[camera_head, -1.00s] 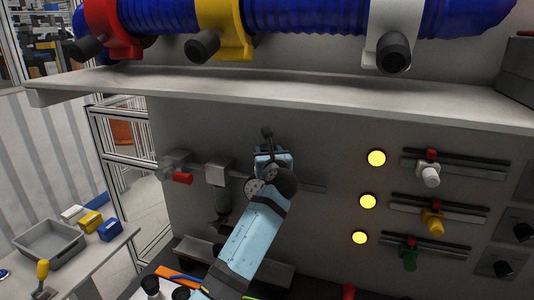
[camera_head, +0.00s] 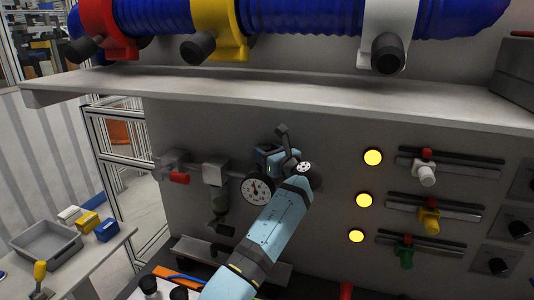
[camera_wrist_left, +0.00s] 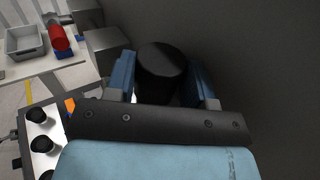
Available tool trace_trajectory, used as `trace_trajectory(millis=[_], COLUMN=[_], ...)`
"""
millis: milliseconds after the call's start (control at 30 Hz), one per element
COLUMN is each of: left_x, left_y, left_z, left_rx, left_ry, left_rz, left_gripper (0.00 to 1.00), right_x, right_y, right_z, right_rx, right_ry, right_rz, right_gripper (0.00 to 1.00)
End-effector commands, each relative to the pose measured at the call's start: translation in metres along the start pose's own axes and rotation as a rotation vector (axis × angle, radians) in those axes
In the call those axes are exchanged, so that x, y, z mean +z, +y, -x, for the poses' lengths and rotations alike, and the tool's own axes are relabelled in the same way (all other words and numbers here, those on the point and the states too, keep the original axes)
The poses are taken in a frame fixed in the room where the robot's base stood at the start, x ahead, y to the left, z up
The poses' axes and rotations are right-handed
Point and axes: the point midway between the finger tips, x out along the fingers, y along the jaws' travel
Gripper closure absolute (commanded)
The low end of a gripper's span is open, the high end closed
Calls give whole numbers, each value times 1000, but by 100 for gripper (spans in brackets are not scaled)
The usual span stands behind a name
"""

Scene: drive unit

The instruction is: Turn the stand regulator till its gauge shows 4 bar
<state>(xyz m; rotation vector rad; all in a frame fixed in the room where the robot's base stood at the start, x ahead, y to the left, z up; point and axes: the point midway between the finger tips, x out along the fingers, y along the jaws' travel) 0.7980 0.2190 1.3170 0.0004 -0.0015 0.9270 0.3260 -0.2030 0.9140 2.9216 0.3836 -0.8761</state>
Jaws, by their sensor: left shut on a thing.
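The stand regulator sits on the pipe assembly on the grey panel. Its round white gauge (camera_head: 257,189) faces me in the head view, with a dark needle pointing roughly upward; the scale is too small to read. My left gripper (camera_head: 276,158) is at the regulator, just up and right of the gauge. In the left wrist view the black regulator knob (camera_wrist_left: 160,72) stands between the two blue fingers, and the gripper is shut on it. In the head view the gripper and wrist hide the knob. My right gripper is in neither view.
A red-handled valve (camera_head: 179,178) is left on the same pipe line. A shelf (camera_head: 300,88) overhangs the regulator. Yellow lamps (camera_head: 373,157) and sliders with coloured knobs (camera_head: 428,221) are to the right. A side table with a grey bin (camera_head: 47,243) stands at left.

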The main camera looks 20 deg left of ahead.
Motion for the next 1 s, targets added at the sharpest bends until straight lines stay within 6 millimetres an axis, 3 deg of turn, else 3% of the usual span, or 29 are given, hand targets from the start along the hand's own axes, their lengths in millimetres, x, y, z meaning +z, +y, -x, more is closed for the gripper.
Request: trace_trajectory(millis=[200, 233, 333, 1000], left_x=[-1, -1, -1, 2], left_y=[0, 0, 0, -1], left_z=[0, 0, 0, 0], left_rx=[0, 0, -1, -8], left_ry=[3, 3, 3, -3], left_rz=[0, 0, -1, 3], left_gripper=[74, 48, 26, 25], right_x=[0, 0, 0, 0], right_y=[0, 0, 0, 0], right_z=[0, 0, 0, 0], right_rx=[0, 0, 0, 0], right_ry=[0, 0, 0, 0], right_rz=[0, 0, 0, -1], right_gripper=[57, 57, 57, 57])
